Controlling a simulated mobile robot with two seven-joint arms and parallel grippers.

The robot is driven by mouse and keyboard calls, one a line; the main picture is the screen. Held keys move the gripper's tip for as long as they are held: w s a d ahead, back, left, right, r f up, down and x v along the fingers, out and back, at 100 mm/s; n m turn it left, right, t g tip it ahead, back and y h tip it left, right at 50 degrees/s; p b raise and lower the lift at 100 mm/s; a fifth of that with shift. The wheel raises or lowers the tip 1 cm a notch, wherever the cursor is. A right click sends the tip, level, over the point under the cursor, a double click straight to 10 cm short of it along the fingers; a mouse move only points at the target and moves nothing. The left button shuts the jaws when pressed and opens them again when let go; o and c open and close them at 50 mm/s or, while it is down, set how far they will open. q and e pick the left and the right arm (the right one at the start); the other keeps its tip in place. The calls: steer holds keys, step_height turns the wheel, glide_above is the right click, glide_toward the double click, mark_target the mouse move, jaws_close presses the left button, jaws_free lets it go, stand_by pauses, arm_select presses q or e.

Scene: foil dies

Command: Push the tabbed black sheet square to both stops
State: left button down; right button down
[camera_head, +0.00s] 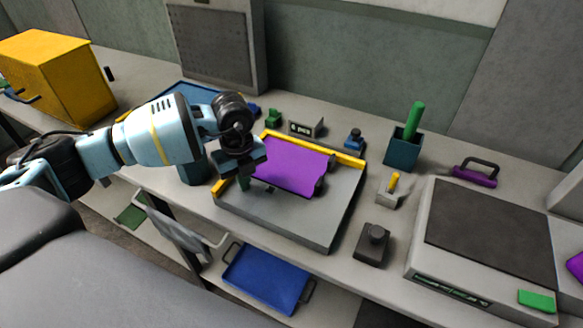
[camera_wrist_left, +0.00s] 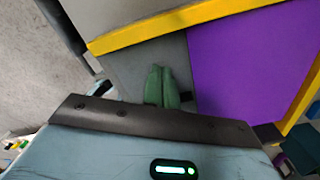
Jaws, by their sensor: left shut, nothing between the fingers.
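A purple sheet (camera_head: 290,163) lies on a grey plate (camera_head: 285,218); no black sheet shows there. A yellow stop runs along the plate's back (camera_head: 335,154) and another along its left side (camera_head: 221,187). In the wrist view, the sheet (camera_wrist_left: 235,65) comes up close to both yellow stops (camera_wrist_left: 185,20); I cannot tell whether it touches. My left gripper (camera_head: 244,184) is shut and empty, low over the plate by the sheet's near-left edge. Its green fingers (camera_wrist_left: 162,86) are beside that edge; contact is unclear. My right gripper is out of view.
A dark knobbed block (camera_head: 373,245), a small block with a yellow handle (camera_head: 391,189) and a large grey scale-like machine (camera_head: 490,235) stand to the right. A teal cup (camera_head: 402,151) and a small sign (camera_head: 306,128) stand behind. The plate's front is clear.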

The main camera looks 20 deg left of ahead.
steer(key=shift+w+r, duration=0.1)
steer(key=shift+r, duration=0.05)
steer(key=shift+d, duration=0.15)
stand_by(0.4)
arm_select(q)
steer(key=shift+w, duration=0.2)
steer(key=shift+w+d+b, duration=0.1)
steer(key=shift+w+b, duration=0.25)
steer(key=shift+w, duration=0.8)
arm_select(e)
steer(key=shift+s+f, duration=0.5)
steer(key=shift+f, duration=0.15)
arm_select(q)
steer(key=shift+s+r, duration=0.1)
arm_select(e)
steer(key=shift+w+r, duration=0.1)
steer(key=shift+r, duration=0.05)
arm_select(q)
steer(key=shift+s+p, duration=0.3)
steer(key=shift+p, duration=0.05)
steer(key=shift+s, duration=0.25)
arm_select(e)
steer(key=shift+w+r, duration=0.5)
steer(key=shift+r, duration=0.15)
